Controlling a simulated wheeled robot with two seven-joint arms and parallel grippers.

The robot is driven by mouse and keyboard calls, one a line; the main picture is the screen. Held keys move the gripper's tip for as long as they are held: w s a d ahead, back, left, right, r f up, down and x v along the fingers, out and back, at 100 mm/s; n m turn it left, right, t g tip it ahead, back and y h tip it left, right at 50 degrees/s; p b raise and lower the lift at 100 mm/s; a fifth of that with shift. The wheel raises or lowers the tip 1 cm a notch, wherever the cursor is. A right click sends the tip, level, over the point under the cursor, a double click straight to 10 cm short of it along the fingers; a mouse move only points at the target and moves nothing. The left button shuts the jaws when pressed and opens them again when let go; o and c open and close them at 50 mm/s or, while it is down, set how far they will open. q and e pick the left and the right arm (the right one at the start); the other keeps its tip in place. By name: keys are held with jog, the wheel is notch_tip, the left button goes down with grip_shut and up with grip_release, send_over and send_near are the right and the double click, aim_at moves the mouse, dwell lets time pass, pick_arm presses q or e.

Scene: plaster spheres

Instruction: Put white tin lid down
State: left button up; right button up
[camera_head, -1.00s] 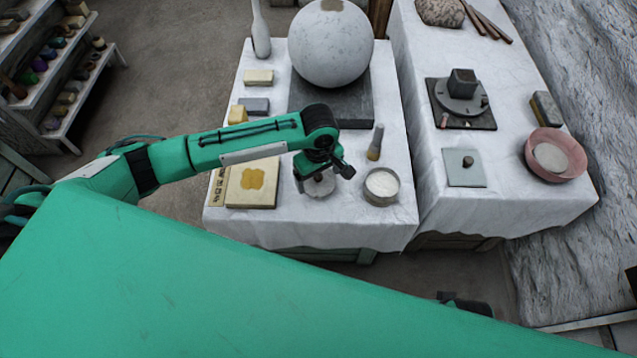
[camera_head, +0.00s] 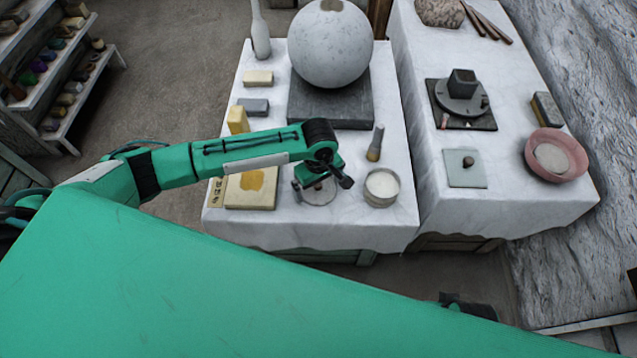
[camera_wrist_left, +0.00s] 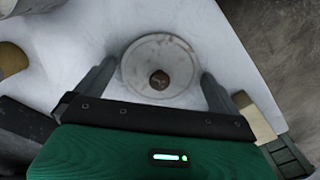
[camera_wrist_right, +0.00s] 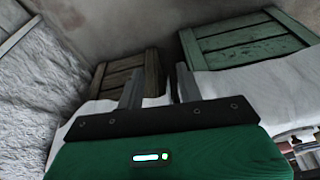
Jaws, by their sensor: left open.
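The white tin lid (camera_head: 322,197), a pale disc with a dark brown knob, lies flat on the white cloth of the near table. In the left wrist view the lid (camera_wrist_left: 143,64) sits between and just beyond my two fingertips. My left gripper (camera_head: 318,182) is open above the lid, with a finger to either side and clear of the knob. The round tin (camera_head: 382,187) stands uncovered to the right of the lid, with white stuff inside. My right gripper (camera_wrist_right: 158,88) has its fingers apart with nothing between them, away from the tables.
A yellow-stained board (camera_head: 250,190) lies left of the lid. A brush (camera_head: 376,143) stands behind the tin. A large plaster sphere (camera_head: 330,45) rests on a dark slab (camera_head: 330,107) at the back. A second table to the right holds a pink bowl (camera_head: 556,155).

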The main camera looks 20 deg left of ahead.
aim_at(319, 186)
pick_arm(q)
jog(key=shift+r, duration=0.95)
notch_tip(319, 186, up, 10)
jog(key=p, duration=0.2)
jog(key=shift+r, duration=0.2)
pick_arm(e)
notch_tip(319, 186, down, 4)
jog(key=shift+s+f, duration=0.1)
